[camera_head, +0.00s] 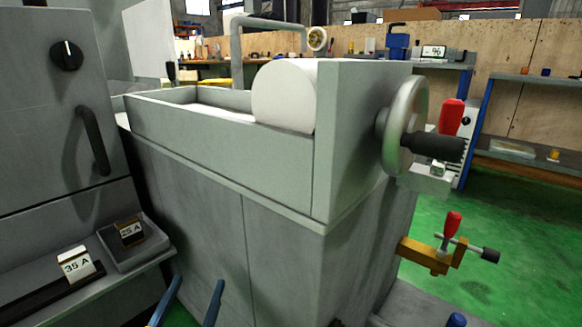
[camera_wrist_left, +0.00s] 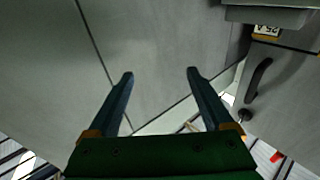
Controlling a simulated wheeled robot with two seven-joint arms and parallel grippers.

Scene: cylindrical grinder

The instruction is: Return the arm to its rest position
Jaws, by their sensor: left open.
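My left gripper (camera_head: 198,280) shows at the bottom edge of the head view as two dark blue fingers, in front of the grey cylindrical grinder (camera_head: 200,215). In the left wrist view its fingers (camera_wrist_left: 160,72) stand wide apart with nothing between them. The flat grey panels of a machine fill much of the view beyond them. The fingers appear apart from the panels, though the exact distance cannot be told. My right gripper does not show in either view.
A white handwheel (camera_head: 405,125) and a clamp with a red handle (camera_head: 440,250) stick out at the machine's right. On the left is a grey cabinet (camera_head: 50,130) with a ledge holding blocks marked 35 A (camera_head: 76,265) and 25 A (camera_head: 130,232). Green floor (camera_head: 525,230) is open at right.

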